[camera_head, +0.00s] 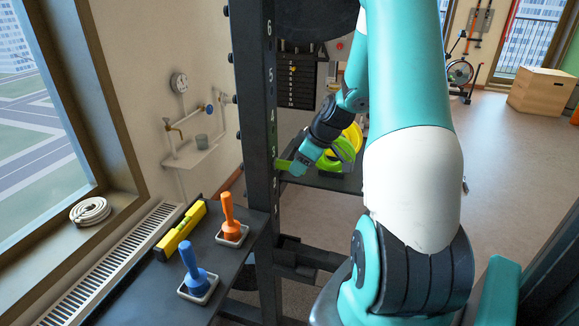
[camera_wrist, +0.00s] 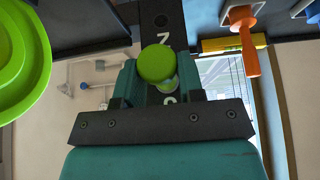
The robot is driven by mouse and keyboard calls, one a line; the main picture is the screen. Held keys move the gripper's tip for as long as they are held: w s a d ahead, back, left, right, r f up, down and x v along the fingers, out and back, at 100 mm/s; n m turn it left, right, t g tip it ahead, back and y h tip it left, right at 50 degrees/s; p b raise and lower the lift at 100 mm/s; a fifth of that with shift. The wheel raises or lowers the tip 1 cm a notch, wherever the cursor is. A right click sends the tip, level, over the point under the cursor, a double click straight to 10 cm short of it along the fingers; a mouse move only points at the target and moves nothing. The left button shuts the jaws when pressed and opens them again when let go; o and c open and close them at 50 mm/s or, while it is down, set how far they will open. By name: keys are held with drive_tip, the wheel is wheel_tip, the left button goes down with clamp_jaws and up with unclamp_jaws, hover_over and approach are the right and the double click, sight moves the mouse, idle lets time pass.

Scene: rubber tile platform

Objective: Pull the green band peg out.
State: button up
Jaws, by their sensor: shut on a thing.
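The green band peg (camera_head: 283,164) shows in the head view as a short green piece between the dark numbered upright (camera_head: 268,100) and my gripper (camera_head: 297,165). It lies beside the number 3 on the upright. In the wrist view its round green head (camera_wrist: 156,63) sits between my two jaws, in front of the upright (camera_wrist: 162,20). My gripper is shut on it. The jaws hide part of its shaft, and I cannot tell how deep it sits in the upright.
Green and yellow discs (camera_head: 345,146) stand on a dark shelf just right of my gripper; a green rim (camera_wrist: 38,70) is close in the wrist view. A black ledge at lower left holds an orange peg (camera_head: 231,214), a blue peg (camera_head: 194,268) and a yellow level (camera_head: 181,230).

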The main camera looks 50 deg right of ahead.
drive_tip(key=shift+s+d, duration=0.15)
drive_tip(key=shift+s, duration=0.15)
drive_tip(key=shift+s+d, duration=0.35)
drive_tip(key=shift+s, duration=0.45)
drive_tip(key=shift+s+d, duration=0.3)
drive_tip(key=shift+s, duration=0.5)
drive_tip(key=shift+s+d, duration=0.35)
drive_tip(key=shift+s, duration=0.45)
